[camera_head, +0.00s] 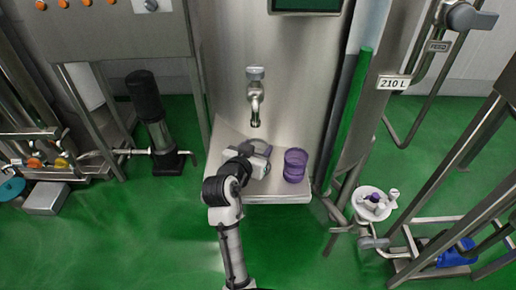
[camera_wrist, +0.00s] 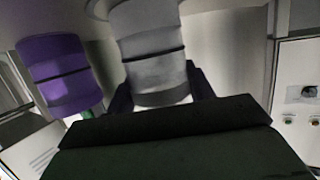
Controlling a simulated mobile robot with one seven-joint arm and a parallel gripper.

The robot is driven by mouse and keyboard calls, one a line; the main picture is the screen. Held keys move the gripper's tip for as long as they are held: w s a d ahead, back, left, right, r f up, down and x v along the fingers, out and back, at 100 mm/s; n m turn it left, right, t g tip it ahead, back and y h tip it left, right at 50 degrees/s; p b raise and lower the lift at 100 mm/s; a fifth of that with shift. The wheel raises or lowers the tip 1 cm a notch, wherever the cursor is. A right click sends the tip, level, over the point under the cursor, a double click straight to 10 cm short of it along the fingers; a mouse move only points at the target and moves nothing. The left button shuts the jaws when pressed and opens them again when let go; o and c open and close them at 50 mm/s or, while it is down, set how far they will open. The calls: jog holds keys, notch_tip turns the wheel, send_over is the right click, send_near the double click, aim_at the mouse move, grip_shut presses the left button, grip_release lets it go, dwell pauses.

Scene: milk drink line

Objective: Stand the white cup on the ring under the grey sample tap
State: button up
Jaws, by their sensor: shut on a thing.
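The grey sample tap (camera_head: 255,105) juts from the steel panel above a small shelf. My gripper (camera_head: 259,163) is low over this shelf, below the tap in the picture. In the wrist view my gripper (camera_wrist: 160,88) is shut on the white cup (camera_wrist: 152,45), which looks grey in the shade. A pale round edge, possibly the ring (camera_wrist: 100,9), shows at the cup's end at the top of that view. I cannot tell whether the cup touches it. In the head view my gripper and wrist hide most of the cup and the ring.
A purple cup (camera_head: 295,165) stands on the shelf (camera_head: 282,197) to the right of my gripper; it also shows in the wrist view (camera_wrist: 61,73). A green vertical tube (camera_head: 346,115) rises right of the shelf. A black pump (camera_head: 146,97) stands at left.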

jog(key=shift+s+a+r, duration=0.1)
jog(key=shift+s, duration=0.05)
jog(key=shift+f, duration=0.25)
jog(key=o, duration=1)
jog(key=shift+r, duration=0.1)
jog(key=shift+s+r, duration=0.1)
jog(key=shift+r, duration=0.1)
jog(key=p+v, duration=0.2)
jog(key=v, duration=0.9)
jog(key=shift+s+a+r, duration=0.15)
jog(key=shift+s+a, duration=0.05)
jog(key=shift+s, duration=0.05)
